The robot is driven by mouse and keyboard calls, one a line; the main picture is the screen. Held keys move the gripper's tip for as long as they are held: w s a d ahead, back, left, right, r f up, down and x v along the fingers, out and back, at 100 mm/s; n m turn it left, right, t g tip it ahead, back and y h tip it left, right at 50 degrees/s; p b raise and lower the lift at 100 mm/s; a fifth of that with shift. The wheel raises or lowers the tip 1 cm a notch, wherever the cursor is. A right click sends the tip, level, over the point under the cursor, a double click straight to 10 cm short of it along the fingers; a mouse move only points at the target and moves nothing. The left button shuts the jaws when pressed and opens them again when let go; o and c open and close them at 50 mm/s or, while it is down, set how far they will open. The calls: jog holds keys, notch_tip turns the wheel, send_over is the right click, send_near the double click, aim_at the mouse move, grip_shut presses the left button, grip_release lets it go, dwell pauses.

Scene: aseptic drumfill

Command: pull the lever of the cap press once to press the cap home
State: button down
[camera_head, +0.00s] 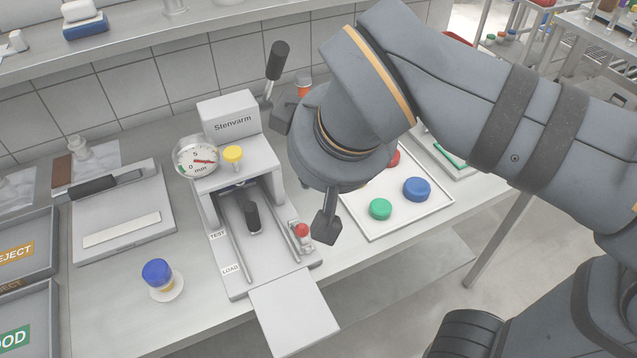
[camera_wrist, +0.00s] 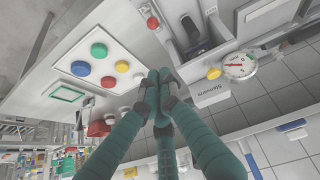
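The cap press (camera_head: 232,125), labelled "Stenvarm", stands on the bench. It also shows in the wrist view (camera_wrist: 208,92). Its lever (camera_head: 278,60) stands upright at its back right, with a dark grip. My gripper (camera_head: 305,172) hangs right of the press, in front of the lever in the head view and apart from its grip. My wrist hides most of the gripper. In the wrist view, the gripper's teal parts (camera_wrist: 162,90) converge near the picture's middle, and the lever cannot be made out. Whether the fingertips meet is unclear. A blue-capped jar (camera_head: 157,275) stands on a white disc left of the press.
A white tray (camera_head: 372,232) with coloured caps lies right of the press. A pressure gauge (camera_head: 196,157) and yellow knob (camera_head: 233,154) are on the press. A red knob (camera_head: 302,230) is at its right front. An orange-topped container (camera_head: 304,84) stands behind, by the tiled wall.

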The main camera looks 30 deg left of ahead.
jog(key=shift+s+d+r+b, duration=0.1)
jog(key=shift+s+d+b, duration=0.2)
jog(key=shift+s+d, duration=0.3)
jog(key=shift+w+a, duration=0.15)
dwell(0.7)
jog(key=w+a+f+p, duration=0.1)
jog(key=w+a+f, duration=0.2)
jog(key=w+a, duration=0.3)
jog(key=shift+w+a+f, duration=0.25)
jog(key=shift+w+a, duration=0.1)
jog(key=shift+a, duration=0.35)
